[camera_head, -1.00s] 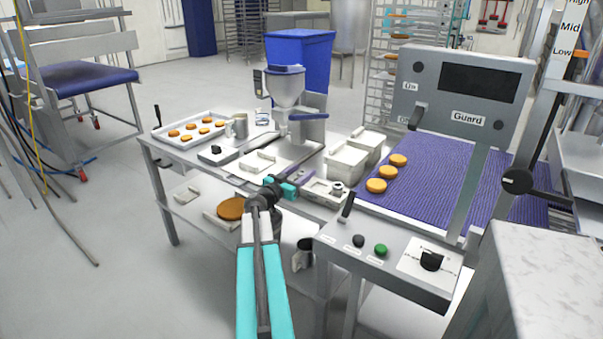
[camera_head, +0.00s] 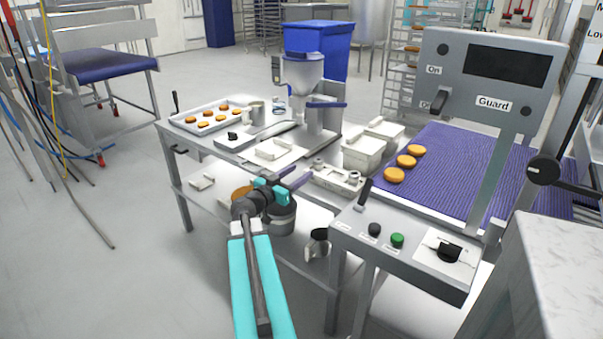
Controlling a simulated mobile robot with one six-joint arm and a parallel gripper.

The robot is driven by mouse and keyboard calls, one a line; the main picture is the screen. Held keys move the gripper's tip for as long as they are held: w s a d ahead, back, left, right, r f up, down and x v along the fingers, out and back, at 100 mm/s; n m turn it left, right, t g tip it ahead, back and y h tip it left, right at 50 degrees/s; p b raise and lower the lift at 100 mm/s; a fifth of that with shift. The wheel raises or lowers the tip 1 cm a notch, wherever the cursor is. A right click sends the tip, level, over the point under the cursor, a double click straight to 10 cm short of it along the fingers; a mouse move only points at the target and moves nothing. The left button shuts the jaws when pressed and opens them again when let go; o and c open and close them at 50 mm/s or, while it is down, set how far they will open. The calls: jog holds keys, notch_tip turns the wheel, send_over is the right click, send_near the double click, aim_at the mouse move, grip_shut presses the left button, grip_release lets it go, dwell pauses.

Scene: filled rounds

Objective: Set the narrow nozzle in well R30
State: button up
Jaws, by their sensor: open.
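My gripper (camera_head: 301,176) is open, with its two purple fingers apart and nothing seen between them. It is at the table's front edge, just left of a pale block (camera_head: 337,179) with round wells. Small metallic pieces, perhaps nozzles, show at the block's left end (camera_head: 318,164) and right end (camera_head: 353,178). I cannot tell which is the narrow nozzle, whether they sit in wells, or which well is R30; any marks are too small to read.
A depositor with a hopper (camera_head: 303,72) stands behind on the table. Pale tubs (camera_head: 364,152) stand right of it, beside a purple belt (camera_head: 455,165) with orange rounds. A control panel (camera_head: 405,245) is at front right. A tray of rounds (camera_head: 211,117) is at left.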

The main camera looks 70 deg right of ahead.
jog(key=shift+a+f, duration=0.1)
dwell(0.7)
jog(key=w+a+f+n+t+y, duration=0.1)
jog(key=w+a+f+n+y, duration=0.25)
jog(key=a+f, duration=0.7)
jog(key=w+a+f+n+t+y, duration=0.1)
jog(key=w+a+f+n+y, duration=0.2)
jog(key=a+f, duration=0.75)
jog(key=w+a+f+n+t+y, duration=0.15)
jog(key=w+a+f+n, duration=0.3)
jog(key=a+f, duration=0.6)
jog(key=a+f+n+g+y, duration=0.1)
jog(key=a+f+n+y, duration=0.15)
jog(key=a+f, duration=0.8)
jog(key=s+a+f+n+g+y, duration=0.1)
jog(key=s+a+f+n+y, duration=0.1)
jog(key=a, duration=0.6)
jog(key=s+a+f+n+g+y, duration=0.1)
jog(key=s+a+f+n+y, duration=0.1)
jog(key=s+a+f, duration=0.3)
jog(key=s+a+f+n+g+y, duration=0.1)
jog(key=s+a+f+n+y, duration=0.2)
jog(key=s+a, duration=0.4)
jog(key=a+f, duration=0.1)
jog(key=a, duration=0.5)
jog(key=shift+s+f, duration=0.2)
jog(key=shift+s, duration=0.05)
jog(key=shift+n, duration=0.25)
